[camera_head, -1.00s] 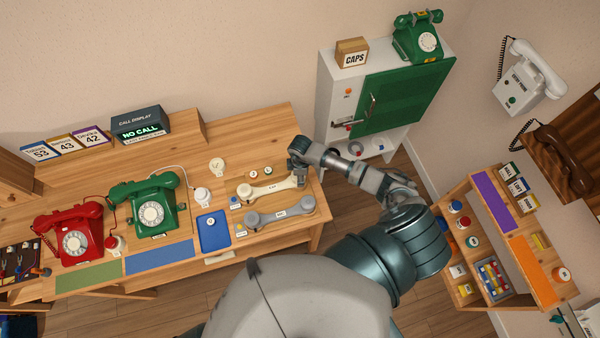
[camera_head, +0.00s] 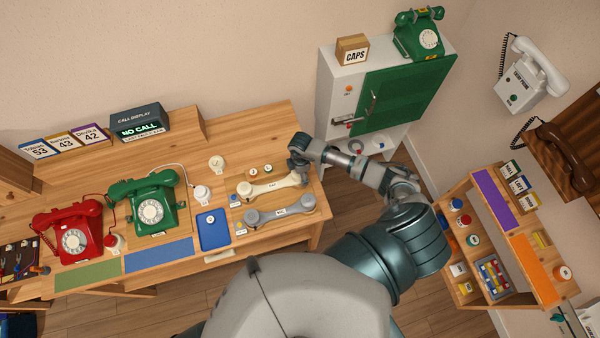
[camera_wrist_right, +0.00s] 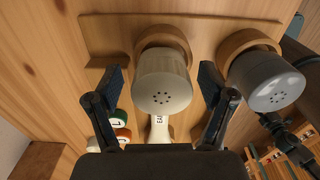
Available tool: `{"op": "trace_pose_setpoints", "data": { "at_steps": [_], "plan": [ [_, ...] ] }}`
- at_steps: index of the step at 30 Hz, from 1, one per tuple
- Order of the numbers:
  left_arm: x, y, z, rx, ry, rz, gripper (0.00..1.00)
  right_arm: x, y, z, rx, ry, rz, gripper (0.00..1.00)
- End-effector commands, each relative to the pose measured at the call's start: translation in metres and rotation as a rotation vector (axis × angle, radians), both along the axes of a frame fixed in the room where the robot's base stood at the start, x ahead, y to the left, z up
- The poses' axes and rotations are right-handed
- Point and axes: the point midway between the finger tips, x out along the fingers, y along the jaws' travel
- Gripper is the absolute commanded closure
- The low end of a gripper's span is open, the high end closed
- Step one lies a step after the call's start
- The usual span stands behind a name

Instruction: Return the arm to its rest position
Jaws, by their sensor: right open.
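My right arm reaches over the desk's right end in the head view, with my right gripper (camera_head: 300,178) at the right end of the cream handset (camera_head: 268,189). In the right wrist view, my right gripper (camera_wrist_right: 162,82) is open, one finger on each side of the cream handset's round end (camera_wrist_right: 163,88). I cannot tell whether the fingers touch it. The handset rests in a wooden cradle (camera_wrist_right: 98,30). My left gripper is not in view.
A grey handset (camera_head: 280,215) lies beside the cream one, close to my right gripper; its end (camera_wrist_right: 268,85) shows in the wrist view. A green phone (camera_head: 150,207) and red phone (camera_head: 72,238) stand left. A white cabinet (camera_head: 327,90) and a shelf unit (camera_head: 517,240) stand right.

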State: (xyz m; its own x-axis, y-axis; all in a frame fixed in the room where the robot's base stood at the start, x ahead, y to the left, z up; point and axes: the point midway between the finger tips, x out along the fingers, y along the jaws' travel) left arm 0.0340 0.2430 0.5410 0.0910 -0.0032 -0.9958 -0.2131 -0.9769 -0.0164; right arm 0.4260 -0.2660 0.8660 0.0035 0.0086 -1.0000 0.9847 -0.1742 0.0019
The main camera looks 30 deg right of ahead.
Motion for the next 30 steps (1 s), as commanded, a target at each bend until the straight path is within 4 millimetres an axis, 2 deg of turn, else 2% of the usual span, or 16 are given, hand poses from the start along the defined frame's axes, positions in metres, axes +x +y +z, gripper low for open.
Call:
{"op": "trace_pose_setpoints", "data": {
  "at_steps": [6, 9, 20, 23, 30],
  "plan": [
    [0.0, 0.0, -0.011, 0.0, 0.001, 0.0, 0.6, 0.001, -0.001, -0.002, -0.001, -0.002, 0.441, 0.19],
    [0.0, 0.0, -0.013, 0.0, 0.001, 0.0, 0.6, 0.0, 0.0, -0.001, 0.0, -0.002, 0.551, 0.19],
    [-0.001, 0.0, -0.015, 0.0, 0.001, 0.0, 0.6, 0.0, 0.0, -0.001, 0.001, -0.002, 0.62, 0.19],
    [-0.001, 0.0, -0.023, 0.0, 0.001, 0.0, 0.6, 0.002, -0.001, -0.003, -0.001, -0.003, 0.776, 0.19],
    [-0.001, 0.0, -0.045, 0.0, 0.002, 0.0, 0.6, 0.001, -0.002, -0.005, 0.0, -0.001, 1.287, 0.19]
  ]
}}
